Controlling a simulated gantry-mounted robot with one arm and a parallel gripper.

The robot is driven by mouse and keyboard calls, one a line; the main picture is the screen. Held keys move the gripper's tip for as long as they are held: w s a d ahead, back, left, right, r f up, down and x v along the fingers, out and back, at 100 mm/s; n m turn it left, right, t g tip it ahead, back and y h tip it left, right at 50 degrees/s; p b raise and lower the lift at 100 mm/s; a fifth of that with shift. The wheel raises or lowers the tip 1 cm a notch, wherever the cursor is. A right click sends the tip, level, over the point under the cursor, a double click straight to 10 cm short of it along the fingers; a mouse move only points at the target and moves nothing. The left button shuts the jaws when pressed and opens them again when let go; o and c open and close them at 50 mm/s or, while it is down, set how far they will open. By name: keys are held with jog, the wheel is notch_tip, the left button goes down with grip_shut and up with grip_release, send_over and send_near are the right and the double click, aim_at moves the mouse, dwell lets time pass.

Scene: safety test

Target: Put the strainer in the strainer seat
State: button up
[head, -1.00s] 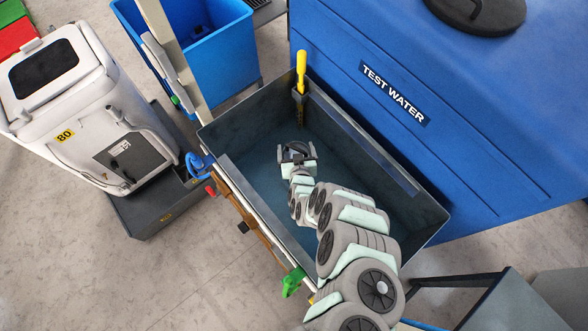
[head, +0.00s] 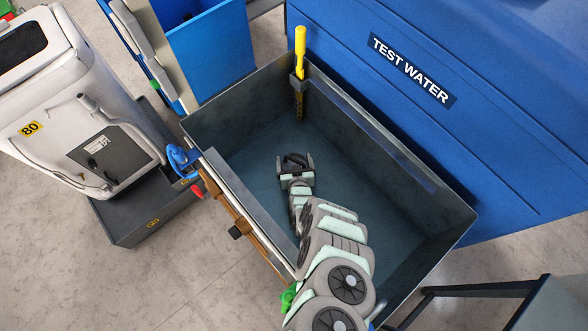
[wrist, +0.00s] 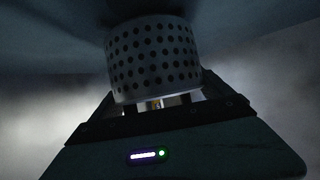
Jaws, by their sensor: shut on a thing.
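The strainer (wrist: 155,62) is a pale cylinder with rows of dark holes, seen close up in the wrist view. My gripper (head: 294,163) is shut on it inside the dark grey open tank (head: 412,160). In the head view only a dark round part shows between the fingers. In the wrist view, the strainer stands above the gripper body, and its far end is lost in shadow. I cannot make out the strainer seat in either view.
A yellow-handled part (head: 300,55) stands at the tank's back corner. Blue (head: 178,158), red and green (head: 288,297) fittings line its left side. The blue TEST WATER tank (head: 500,100) borders the right. A white machine numbered 80 (head: 75,110) stands left. The tank's right interior is open.

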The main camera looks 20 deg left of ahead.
jog(key=shift+w+f+b, duration=0.15)
jog(key=shift+f+b, duration=0.3)
jog(key=shift+f, duration=0.65)
jog(key=shift+f+b, duration=0.8)
jog(key=shift+f, duration=0.65)
jog(key=shift+f, duration=0.15)
jog(key=o, duration=1.3)
jog(key=shift+o, duration=0.2)
jog(key=shift+p+v, duration=1.1)
jog(key=shift+v, duration=0.95)
jog(key=shift+a, duration=0.1)
